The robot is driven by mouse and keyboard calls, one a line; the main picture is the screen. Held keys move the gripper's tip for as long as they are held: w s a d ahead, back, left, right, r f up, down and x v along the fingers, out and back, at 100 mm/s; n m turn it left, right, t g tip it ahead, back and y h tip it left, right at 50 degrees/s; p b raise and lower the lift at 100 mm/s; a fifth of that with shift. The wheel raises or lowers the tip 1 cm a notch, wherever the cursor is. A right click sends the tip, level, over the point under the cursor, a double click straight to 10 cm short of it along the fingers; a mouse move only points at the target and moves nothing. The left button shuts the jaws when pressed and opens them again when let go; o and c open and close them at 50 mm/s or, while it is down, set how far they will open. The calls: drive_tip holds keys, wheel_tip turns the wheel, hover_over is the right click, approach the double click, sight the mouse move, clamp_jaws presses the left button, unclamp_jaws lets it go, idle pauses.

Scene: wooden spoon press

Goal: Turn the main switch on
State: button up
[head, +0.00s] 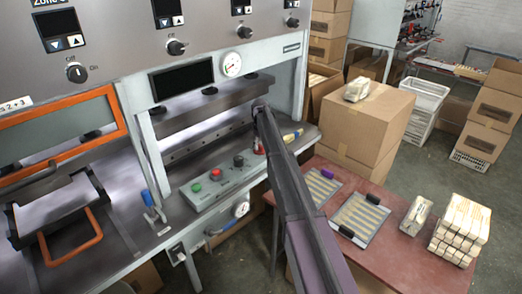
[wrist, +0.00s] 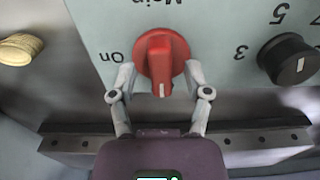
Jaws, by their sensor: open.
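The main switch is a red rotary knob (wrist: 161,60) on a grey-green panel, seen upside down in the wrist view with "Main" above it and "On" to its left. Its white mark points down in the picture, not at "On". My gripper (wrist: 159,74) is open, one finger on each side of the knob's lower part. Whether the fingers touch it I cannot tell. In the head view a small red part of the switch (head: 258,147) shows beside my arm; my arm hides the gripper there.
A black numbered knob (wrist: 287,59) sits close right of the switch in the wrist view. The control box (head: 225,182) also carries green and red buttons. A red-brown table (head: 385,255) with trays stands to the right.

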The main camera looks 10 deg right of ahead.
drive_tip(key=shift+f, duration=0.45)
drive_tip(key=shift+c, duration=0.2)
clamp_jaws()
